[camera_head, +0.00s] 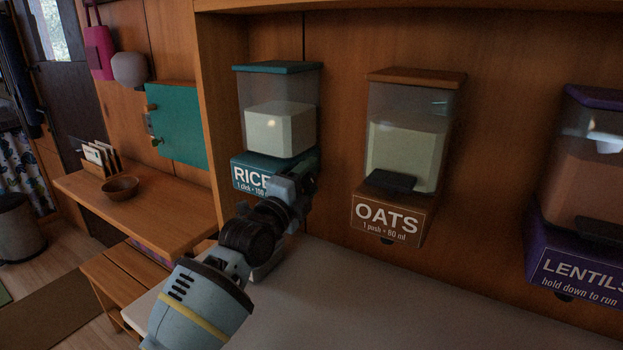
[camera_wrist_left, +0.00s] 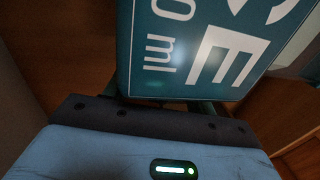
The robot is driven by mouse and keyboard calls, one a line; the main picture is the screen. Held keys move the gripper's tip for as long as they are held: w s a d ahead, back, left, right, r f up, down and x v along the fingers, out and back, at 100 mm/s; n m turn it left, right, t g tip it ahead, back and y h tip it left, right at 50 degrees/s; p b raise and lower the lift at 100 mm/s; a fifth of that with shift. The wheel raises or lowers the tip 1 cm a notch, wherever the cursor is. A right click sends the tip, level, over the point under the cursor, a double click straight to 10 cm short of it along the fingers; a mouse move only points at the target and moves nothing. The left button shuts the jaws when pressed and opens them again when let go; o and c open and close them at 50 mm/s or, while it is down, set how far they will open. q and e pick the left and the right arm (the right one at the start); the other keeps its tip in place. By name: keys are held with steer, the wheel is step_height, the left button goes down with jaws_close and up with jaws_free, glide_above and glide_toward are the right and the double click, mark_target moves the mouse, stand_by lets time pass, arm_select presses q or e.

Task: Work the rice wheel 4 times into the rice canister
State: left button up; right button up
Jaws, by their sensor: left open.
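The rice dispenser (camera_head: 278,128) hangs on the wood wall, with a teal lid, a clear bin part full of white rice and a teal RICE label. My left gripper (camera_head: 306,180) is open at the right part of its teal base and covers some of the label. The rice wheel cannot be made out behind the gripper. In the left wrist view the teal label (camera_wrist_left: 195,50) fills the top centre, close to the gripper. A pale object (camera_head: 268,262) on the counter below is mostly hidden by my left arm; I cannot tell if it is the rice canister.
The oats dispenser (camera_head: 403,150) hangs to the right, and the purple lentils dispenser (camera_head: 580,255) at the far right. The white counter (camera_head: 370,305) below them looks clear. A wooden shelf (camera_head: 165,200) with a brown bowl (camera_head: 120,188) is at the left.

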arm_select(q)
steer(key=shift+x, duration=0.75)
steer(key=shift+c, duration=0.3)
